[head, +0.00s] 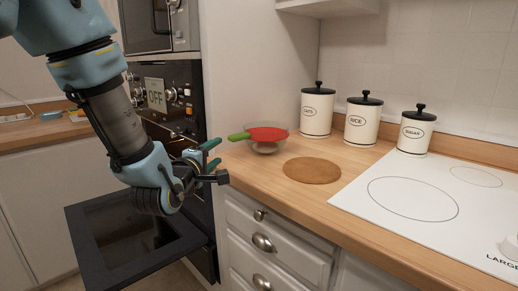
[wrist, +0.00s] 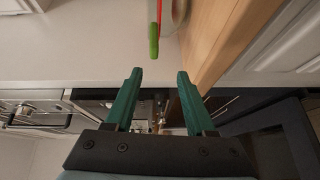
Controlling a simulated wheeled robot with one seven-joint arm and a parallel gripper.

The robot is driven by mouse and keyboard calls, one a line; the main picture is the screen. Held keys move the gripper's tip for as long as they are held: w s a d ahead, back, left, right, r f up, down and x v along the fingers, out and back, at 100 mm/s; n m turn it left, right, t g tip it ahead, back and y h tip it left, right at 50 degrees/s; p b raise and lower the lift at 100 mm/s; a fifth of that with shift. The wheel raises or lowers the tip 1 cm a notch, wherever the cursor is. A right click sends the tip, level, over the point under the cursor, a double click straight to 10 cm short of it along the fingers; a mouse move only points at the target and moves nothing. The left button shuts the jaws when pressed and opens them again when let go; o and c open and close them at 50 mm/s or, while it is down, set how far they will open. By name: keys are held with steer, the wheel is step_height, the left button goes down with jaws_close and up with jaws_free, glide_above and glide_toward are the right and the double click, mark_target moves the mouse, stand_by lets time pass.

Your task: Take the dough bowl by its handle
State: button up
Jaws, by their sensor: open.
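The dough bowl (head: 265,147) stands on the wooden counter as a pale, see-through bowl with a red top. Its green handle (head: 238,136) sticks out to the left, toward my gripper (head: 214,158). My gripper is open and empty, left of the handle and apart from it. In the wrist view, the green handle (wrist: 153,40) lies beyond the two green fingertips (wrist: 160,72), roughly in line with the gap between them. Only part of the bowl (wrist: 178,12) shows at that view's top edge.
A round brown board (head: 312,170) lies right of the bowl. Three lidded canisters (head: 316,112) stand behind, and a white cooktop (head: 430,195) is at right. A dark oven door (head: 135,235) hangs open below my arm, beside the oven tower (head: 170,95).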

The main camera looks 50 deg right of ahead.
mark_target(235, 139)
steer(key=shift+h, duration=0.3)
steer(key=d, duration=0.2)
steer(key=d+p, duration=0.1)
steer(key=d, duration=0.2)
steer(key=shift+w+d+r, duration=0.3)
steer(key=shift+d+r, duration=0.05)
steer(key=shift+d, duration=0.05)
steer(key=shift+p+x, duration=1.3)
steer(key=shift+x, duration=1.65)
steer(key=shift+f, duration=0.1)
steer(key=shift+c, duration=0.2)
jaws_close()
